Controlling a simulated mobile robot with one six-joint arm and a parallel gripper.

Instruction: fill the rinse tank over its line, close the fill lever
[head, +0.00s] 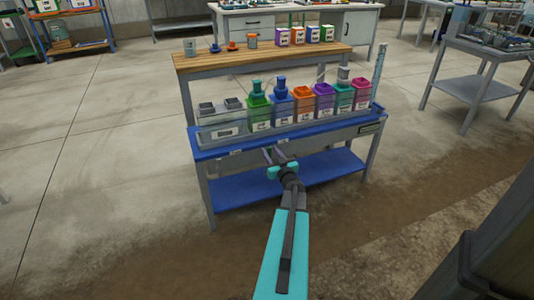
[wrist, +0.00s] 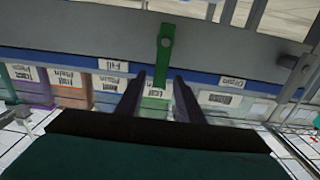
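A large clear tank (head: 222,128) with a white label stands at the left end of the blue-topped bench; it is probably the rinse tank. Its water level and line are too small to tell. In the wrist view a green lever (wrist: 164,55) sits on the grey front panel, near a label reading Fill (wrist: 112,65). My gripper (head: 274,156) is at the bench front. In the wrist view my gripper (wrist: 158,76) is open. Its two dark fingers lie either side of the lever's end in the picture; contact cannot be told. The lever is hidden in the head view.
Several coloured tanks (head: 305,107) stand in a row right of the clear tank. A clear upright tube (head: 379,65) stands at the right end. A wooden shelf (head: 265,57) with small containers is behind. A Drain label (wrist: 232,83) shows in the wrist view. Floor left is clear.

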